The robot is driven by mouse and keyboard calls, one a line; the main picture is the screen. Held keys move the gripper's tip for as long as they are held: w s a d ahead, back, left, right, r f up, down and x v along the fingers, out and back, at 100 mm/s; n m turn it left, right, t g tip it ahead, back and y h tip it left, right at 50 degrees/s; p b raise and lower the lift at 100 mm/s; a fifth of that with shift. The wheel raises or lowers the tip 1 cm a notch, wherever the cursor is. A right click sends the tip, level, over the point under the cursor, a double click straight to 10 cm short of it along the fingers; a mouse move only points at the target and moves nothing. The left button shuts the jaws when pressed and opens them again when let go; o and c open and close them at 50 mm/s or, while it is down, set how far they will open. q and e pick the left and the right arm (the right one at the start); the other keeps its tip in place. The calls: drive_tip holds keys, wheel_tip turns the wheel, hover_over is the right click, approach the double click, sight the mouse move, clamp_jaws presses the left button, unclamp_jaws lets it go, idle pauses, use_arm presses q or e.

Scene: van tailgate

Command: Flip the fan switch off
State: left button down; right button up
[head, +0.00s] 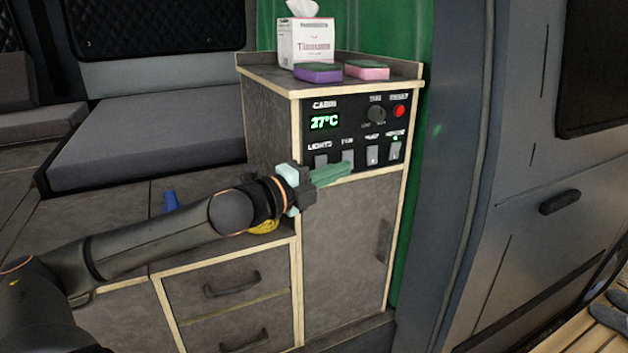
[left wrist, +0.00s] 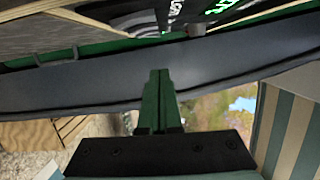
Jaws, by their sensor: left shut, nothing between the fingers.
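The dark control panel (head: 336,138) is on the front of the cabinet, with a row of rocker switches along its lower part. The fan switch (head: 347,156) is second from the left, its label small and blurred. My left gripper (head: 349,168) is shut and empty, its green fingertips just below and in front of that switch. I cannot tell whether they touch it. In the left wrist view, the shut fingers (left wrist: 160,73) point toward the panel (left wrist: 150,18), which shows only at the top edge. The fan switch cannot be made out there. My right gripper is not in view.
On the cabinet top stand a tissue box (head: 306,42), a purple sponge (head: 318,73) and a pink sponge (head: 366,71). The lights switch (head: 321,160) is left of the fan switch; two more are to its right. A blue object (head: 170,200) stands behind my left arm.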

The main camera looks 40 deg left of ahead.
use_arm(q)
drive_tip(key=s, duration=0.1)
drive_tip(key=s+p, duration=0.1)
drive_tip(key=s, duration=0.1)
drive_tip(key=s+p, duration=0.1)
drive_tip(key=s, duration=0.1)
drive_tip(key=shift+s+a+r, duration=0.1)
drive_tip(key=shift+s+a, duration=0.15)
drive_tip(key=shift+a, duration=0.15)
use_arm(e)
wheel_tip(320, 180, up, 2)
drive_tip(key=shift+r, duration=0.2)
